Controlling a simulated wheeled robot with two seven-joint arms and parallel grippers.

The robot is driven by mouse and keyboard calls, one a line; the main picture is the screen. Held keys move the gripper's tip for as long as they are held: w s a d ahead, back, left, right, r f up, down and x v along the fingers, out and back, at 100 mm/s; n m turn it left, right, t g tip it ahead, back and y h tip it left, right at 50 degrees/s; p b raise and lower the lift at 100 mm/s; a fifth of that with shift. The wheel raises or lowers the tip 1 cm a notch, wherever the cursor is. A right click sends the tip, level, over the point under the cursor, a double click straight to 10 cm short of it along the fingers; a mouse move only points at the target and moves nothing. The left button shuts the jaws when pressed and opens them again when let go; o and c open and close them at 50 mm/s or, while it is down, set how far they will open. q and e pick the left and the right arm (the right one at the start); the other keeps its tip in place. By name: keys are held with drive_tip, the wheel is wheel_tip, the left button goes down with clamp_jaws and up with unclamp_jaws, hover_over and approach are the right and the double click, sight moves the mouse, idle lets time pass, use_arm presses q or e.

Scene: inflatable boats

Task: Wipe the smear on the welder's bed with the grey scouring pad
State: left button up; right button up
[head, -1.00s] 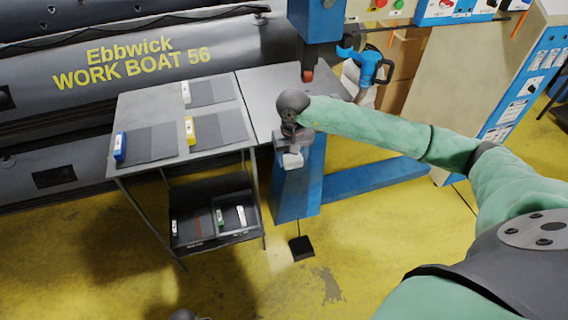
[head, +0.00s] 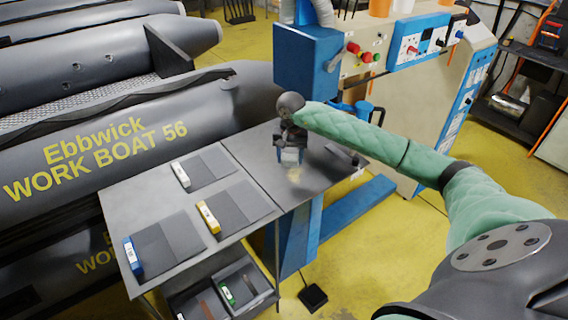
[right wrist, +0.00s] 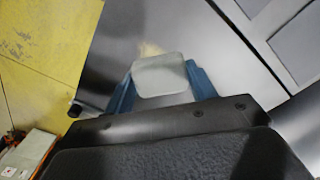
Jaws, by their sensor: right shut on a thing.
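My right gripper (head: 290,154) is shut on the grey scouring pad (head: 291,160), a small pale block between its blue fingers. It hangs over the welder's bed (head: 262,168), a flat grey metal top. The smear (head: 294,176) is a faint yellowish patch on the bed, just on the near side of the pad. In the right wrist view the pad (right wrist: 160,76) covers the middle, and the smear (right wrist: 150,48) shows just beyond it. I cannot tell whether the pad touches the bed. My left gripper is out of view.
A side table (head: 120,196) joins the bed at left, with grey sheets and a white, a yellow and a blue block. A dark bar (head: 345,154) lies at the bed's right. The blue welder head (head: 308,62) stands behind. Grey boats fill the left; a pedal (head: 313,297) is on the floor.

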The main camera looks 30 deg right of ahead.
sight(292, 165)
drive_tip(key=shift+s+d+f+m, duration=0.1)
drive_tip(key=shift+s+d+m, duration=0.2)
drive_tip(key=shift+d, duration=0.2)
drive_tip(key=shift+w+a+f, duration=0.25)
drive_tip(key=shift+a+f, duration=0.15)
drive_tip(key=shift+f, duration=0.1)
drive_tip(key=shift+a+f, duration=0.1)
drive_tip(key=shift+f, duration=0.2)
drive_tip(key=shift+s+d+f, duration=0.1)
drive_tip(key=shift+d+f, duration=0.05)
drive_tip(key=shift+f, duration=0.45)
drive_tip(key=shift+s+d+f, duration=0.1)
drive_tip(key=shift+d+f, duration=0.05)
drive_tip(key=shift+f, duration=0.45)
drive_tip(key=shift+w+a+f, duration=0.1)
drive_tip(key=shift+w+f, duration=0.05)
drive_tip(key=shift+f, duration=0.6)
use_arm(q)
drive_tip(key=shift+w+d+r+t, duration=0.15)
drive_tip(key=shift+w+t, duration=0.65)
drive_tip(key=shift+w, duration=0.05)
use_arm(e)
drive_tip(key=shift+f, duration=0.2)
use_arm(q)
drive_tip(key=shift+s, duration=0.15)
